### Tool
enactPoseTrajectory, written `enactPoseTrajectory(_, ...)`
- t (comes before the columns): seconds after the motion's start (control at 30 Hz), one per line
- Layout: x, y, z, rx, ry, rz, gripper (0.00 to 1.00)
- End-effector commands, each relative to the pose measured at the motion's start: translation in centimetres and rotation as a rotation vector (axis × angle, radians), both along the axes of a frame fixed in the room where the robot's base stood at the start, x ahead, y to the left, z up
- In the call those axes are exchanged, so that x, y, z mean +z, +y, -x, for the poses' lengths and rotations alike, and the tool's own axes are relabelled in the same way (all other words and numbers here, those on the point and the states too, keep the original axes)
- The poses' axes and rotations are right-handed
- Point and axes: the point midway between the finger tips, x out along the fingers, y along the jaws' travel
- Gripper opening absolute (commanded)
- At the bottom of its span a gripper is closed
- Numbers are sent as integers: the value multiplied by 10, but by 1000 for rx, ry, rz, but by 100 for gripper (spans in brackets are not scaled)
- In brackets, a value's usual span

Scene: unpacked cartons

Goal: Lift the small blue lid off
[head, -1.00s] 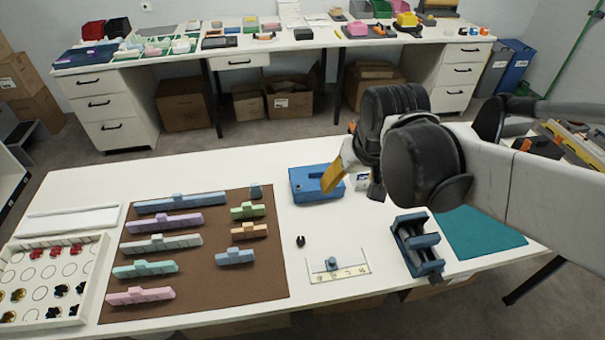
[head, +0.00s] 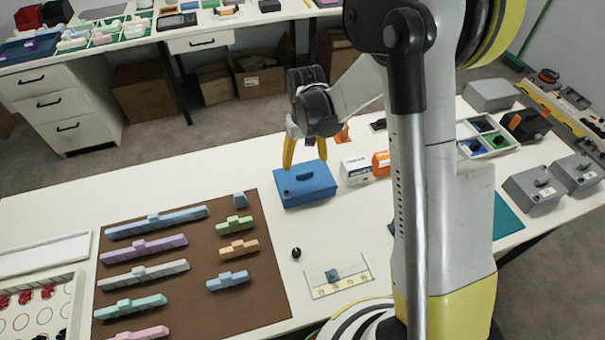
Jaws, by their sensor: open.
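The small blue lid (head: 304,178) covers a low blue box (head: 305,201) near the back of the white table. A small knob stands on the lid's top. My gripper (head: 305,164) hangs above the back part of the lid, its yellow fingers apart and pointing down. Nothing shows between the fingers. I cannot tell from this view whether the fingertips touch the lid or how high they are above it.
White and orange cartons (head: 357,169) stand close to the right of the box. A brown mat (head: 190,275) with several coloured blocks lies to the left. A small black knob (head: 296,253) and a white tray (head: 340,277) lie in front. Grey lidded boxes (head: 534,188) stand right.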

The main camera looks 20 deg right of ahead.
Motion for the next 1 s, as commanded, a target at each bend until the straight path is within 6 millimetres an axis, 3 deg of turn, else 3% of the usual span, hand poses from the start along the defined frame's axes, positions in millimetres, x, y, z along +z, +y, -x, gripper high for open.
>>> enactPoseTrajectory(0.1, -22, 0, -1, 0, -1, 0, 76)
enactPoseTrajectory(0.27, -34, -1, -2, 0, -1, 0, 76)
enactPoseTrajectory(0.53, -74, -2, -10, 0, -1, 0, 76)
enactPoseTrajectory(0.8, -78, -2, -10, 0, -1, 0, 76)
enactPoseTrajectory(1.0, -77, -2, -10, 0, -1, 0, 15)
